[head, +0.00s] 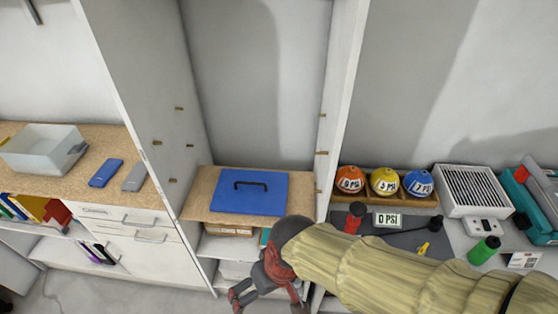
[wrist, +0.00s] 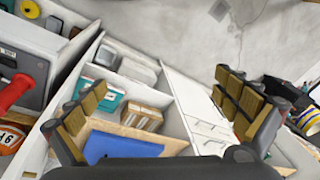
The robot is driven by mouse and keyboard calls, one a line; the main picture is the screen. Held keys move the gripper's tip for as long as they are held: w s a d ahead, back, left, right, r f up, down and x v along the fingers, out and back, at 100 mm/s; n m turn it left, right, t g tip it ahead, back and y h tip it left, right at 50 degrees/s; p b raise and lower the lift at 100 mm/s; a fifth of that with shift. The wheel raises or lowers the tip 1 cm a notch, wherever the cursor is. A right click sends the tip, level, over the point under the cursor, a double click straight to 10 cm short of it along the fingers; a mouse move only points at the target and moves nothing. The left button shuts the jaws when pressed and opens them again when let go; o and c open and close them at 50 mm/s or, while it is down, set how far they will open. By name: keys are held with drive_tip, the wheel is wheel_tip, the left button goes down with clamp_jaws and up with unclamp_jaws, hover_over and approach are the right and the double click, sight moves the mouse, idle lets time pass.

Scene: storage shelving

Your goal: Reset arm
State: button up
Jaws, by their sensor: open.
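My arm, in a tan sleeve, comes in from the lower right of the head view. My gripper (head: 268,300) hangs at its end, in front of the middle shelving unit and below its wooden shelf. In the wrist view my gripper (wrist: 160,84) shows its two padded fingers spread wide apart with nothing between them. A flat blue case (head: 249,192) with a dark handle lies on the wooden shelf (head: 200,205), behind and above the gripper. Part of the blue case also shows in the wrist view (wrist: 115,147), low between the fingers.
Tall white side panels (head: 150,110) flank the middle unit. Left, a counter holds a clear bin (head: 42,150) and two small flat items. Right, a bench carries orange, yellow and blue balls, a vented box (head: 478,190) and bottles. Open floor (head: 120,292) lies in front.

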drive_tip(key=w+d+r+m+t+h, duration=0.1)
drive_tip(key=d+r+m+t, duration=0.1)
drive_tip(key=d+r, duration=0.5)
drive_tip(key=w+d+r+m+t+h, duration=0.1)
drive_tip(key=d+r, duration=0.6)
drive_tip(key=d, duration=0.8)
drive_tip(key=w+m+t, duration=0.1)
drive_tip(key=m+t, duration=0.1)
drive_tip(key=m, duration=0.1)
drive_tip(key=shift+d+r, duration=0.2)
drive_tip(key=shift+r, duration=0.2)
